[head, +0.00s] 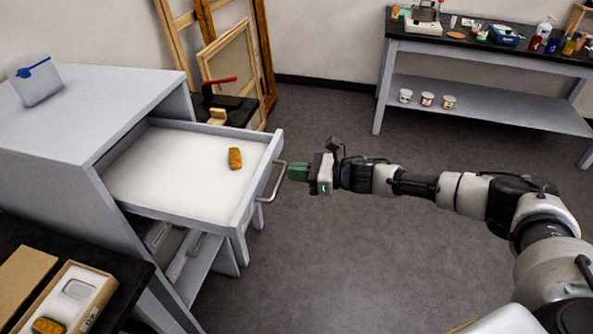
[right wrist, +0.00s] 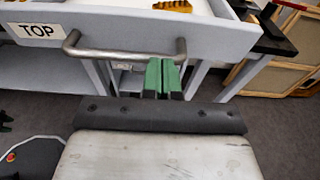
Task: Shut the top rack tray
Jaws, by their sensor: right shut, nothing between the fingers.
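The top rack tray (head: 180,165) is a pale drawer pulled out of the grey cabinet, with a gilt-brown fragment (head: 235,158) lying in it. Its front carries a bar handle (head: 268,183) and, in the right wrist view, a "TOP" label (right wrist: 37,30). My right gripper (head: 290,171) has green fingertips, closed together and empty, right by the handle. In the right wrist view the fingertips (right wrist: 163,75) are just at the handle bar (right wrist: 125,54); I cannot tell whether they touch it.
Lower trays show beneath the open one. A dark table with boxes (head: 75,300) stands at the front left. A workbench (head: 480,60) is at the back right. The floor between is clear.

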